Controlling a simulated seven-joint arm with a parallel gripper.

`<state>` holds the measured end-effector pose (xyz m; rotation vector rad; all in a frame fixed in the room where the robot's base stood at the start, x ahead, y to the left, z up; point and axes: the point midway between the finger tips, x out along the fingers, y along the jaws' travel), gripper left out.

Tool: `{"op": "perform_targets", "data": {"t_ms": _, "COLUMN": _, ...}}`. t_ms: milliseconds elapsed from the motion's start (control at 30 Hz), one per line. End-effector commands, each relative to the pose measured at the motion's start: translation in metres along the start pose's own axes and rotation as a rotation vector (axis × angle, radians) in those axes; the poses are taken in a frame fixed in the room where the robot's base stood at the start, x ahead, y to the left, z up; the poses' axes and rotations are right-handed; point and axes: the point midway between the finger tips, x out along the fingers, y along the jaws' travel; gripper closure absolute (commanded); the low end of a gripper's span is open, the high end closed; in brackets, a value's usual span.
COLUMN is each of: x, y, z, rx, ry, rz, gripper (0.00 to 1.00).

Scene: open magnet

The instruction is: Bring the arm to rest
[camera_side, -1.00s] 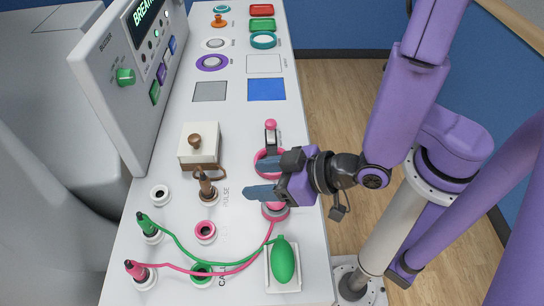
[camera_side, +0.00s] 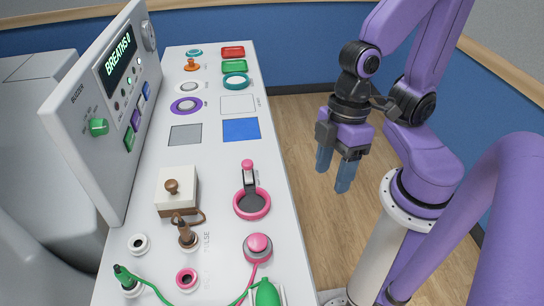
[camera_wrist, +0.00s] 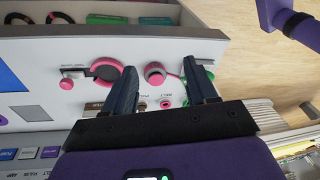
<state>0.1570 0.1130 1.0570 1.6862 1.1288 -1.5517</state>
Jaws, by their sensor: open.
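My gripper (camera_side: 334,172) hangs beside the right edge of the white table (camera_side: 220,165), over the wooden floor. Its two blue fingers point down, apart, with nothing between them. In the wrist view my gripper (camera_wrist: 160,70) also shows spread fingers, with the table beyond them. My purple arm is folded up at the right of the side view. The gripper is clear of the pink-ringed lever (camera_side: 252,204) and the pink knob (camera_side: 258,246), which stand near the table's right edge.
A green bulb (camera_side: 267,294) lies at the near right of the table, a green cable running to it. A white box with a brown knob (camera_side: 173,186) and a brown plug (camera_side: 187,236) stand mid-table. An upright grey panel (camera_side: 105,110) lines the left. Open floor (camera_side: 325,230) lies right of the table.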

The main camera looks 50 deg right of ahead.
Motion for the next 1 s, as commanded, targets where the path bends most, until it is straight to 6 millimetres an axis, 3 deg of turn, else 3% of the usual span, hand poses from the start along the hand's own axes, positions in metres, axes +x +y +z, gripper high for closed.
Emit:
{"op": "perform_targets", "data": {"t_ms": 100, "x": -0.016, "y": 0.019, "z": 0.026, "rx": -0.023, "ry": -0.069, "rz": 0.067, "gripper": 0.43}}
{"op": "perform_targets", "data": {"t_ms": 267, "x": -0.026, "y": 0.031, "z": 0.044, "rx": -0.036, "ry": -0.121, "rz": 0.117, "gripper": 0.43}}
{"op": "perform_targets", "data": {"t_ms": 1000, "x": -0.027, "y": 0.033, "z": 0.046, "rx": -0.038, "ry": -0.130, "rz": 0.122, "gripper": 0.43}}
